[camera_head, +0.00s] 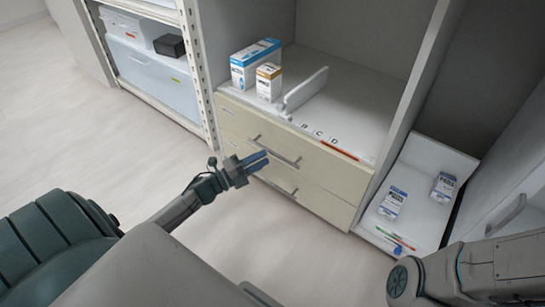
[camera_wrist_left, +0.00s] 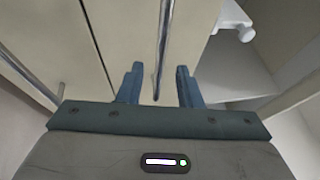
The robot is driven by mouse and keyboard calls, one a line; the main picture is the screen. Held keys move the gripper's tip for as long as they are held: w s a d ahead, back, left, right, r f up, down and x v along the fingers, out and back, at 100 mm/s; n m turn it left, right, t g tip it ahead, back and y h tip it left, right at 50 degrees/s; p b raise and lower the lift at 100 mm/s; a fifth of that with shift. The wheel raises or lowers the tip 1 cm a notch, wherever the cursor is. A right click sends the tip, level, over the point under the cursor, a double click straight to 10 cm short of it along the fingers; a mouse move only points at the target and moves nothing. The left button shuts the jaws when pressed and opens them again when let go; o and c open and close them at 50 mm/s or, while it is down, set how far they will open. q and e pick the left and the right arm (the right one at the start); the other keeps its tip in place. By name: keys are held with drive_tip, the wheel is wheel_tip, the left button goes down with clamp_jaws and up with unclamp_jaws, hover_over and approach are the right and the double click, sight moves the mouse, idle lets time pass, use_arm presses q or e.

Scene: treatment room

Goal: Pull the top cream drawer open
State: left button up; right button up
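The top cream drawer (camera_head: 322,168) is shut in the cabinet, flush with the lower drawer (camera_head: 315,199). Its grey bar handle (camera_head: 277,152) runs along its front and also shows in the left wrist view (camera_wrist_left: 164,45). My left gripper (camera_head: 266,160) is in front of the drawers, near this handle. In the left wrist view its two fingers (camera_wrist_left: 158,86) are apart, with the end of the bar showing between them. I see no grip on the bar, and cannot tell whether the fingers touch it. My right arm shows at the lower right; its gripper is out of view.
Blue-white and orange-white boxes (camera_head: 256,62) (camera_head: 269,82) and a white divider (camera_head: 304,92) stand on the counter above. A white tray (camera_head: 424,168) with small boxes is at right. A shelf rack with bins (camera_head: 150,75) is at left. The floor before the drawers is clear.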

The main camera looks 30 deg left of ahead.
sight(272, 152)
use_arm(q)
drive_tip(key=shift+b+x, duration=0.5)
drive_tip(key=shift+x, duration=1.85)
clamp_jaws()
